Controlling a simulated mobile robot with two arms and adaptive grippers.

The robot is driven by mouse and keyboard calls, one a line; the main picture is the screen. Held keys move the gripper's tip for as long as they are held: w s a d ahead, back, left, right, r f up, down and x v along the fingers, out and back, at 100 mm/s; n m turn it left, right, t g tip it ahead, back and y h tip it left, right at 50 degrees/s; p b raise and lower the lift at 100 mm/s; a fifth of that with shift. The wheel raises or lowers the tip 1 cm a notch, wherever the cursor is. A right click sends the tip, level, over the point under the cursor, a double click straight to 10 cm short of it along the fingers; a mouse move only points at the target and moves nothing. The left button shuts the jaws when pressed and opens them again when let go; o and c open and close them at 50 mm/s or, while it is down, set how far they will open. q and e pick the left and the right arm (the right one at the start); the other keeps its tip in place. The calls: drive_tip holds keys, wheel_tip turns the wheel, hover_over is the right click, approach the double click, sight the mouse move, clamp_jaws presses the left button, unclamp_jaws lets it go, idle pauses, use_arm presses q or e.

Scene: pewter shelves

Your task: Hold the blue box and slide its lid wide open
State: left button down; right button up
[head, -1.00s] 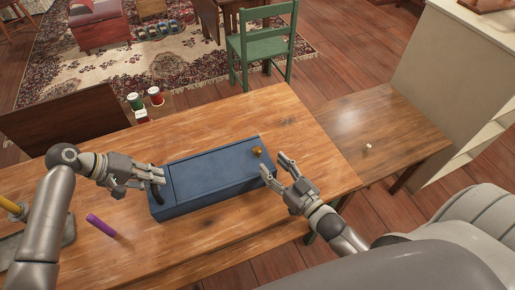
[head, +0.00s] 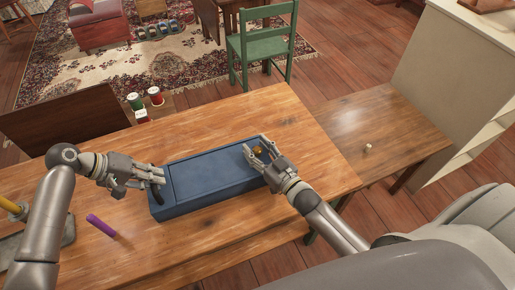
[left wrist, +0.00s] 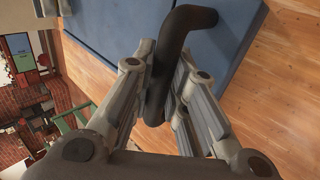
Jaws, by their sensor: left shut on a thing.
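The blue box (head: 208,201) lies lengthwise on the wooden table. Its flat blue lid (head: 206,170) covers the top, with a seam near the left end. A small brass-coloured knob (head: 259,150) stands on the lid near its right end. My left gripper (head: 155,181) is at the box's left end, shut on a dark bent handle, which shows between the fingers in the left wrist view (left wrist: 163,85). My right gripper (head: 256,145) is open, its fingers spread on either side of the knob; whether they touch it I cannot tell.
A purple stick (head: 101,226) lies on the table in front of the box at left, near a grey tray (head: 68,231). Two small jars (head: 155,96) stand behind the table. The table's right part is clear; a lower side table (head: 370,130) adjoins it.

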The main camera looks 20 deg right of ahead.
clamp_jaws()
drive_tip(key=d, duration=1.6)
drive_tip(key=shift+s+d, duration=0.1)
drive_tip(key=shift+s, duration=0.1)
drive_tip(key=shift+o, duration=1.1)
unclamp_jaws()
drive_tip(key=shift+s, duration=0.15)
drive_tip(key=v, duration=1.1)
drive_tip(key=shift+s, duration=0.35)
use_arm(q)
drive_tip(key=c, duration=1.3)
unclamp_jaws()
drive_tip(key=shift+c, duration=0.2)
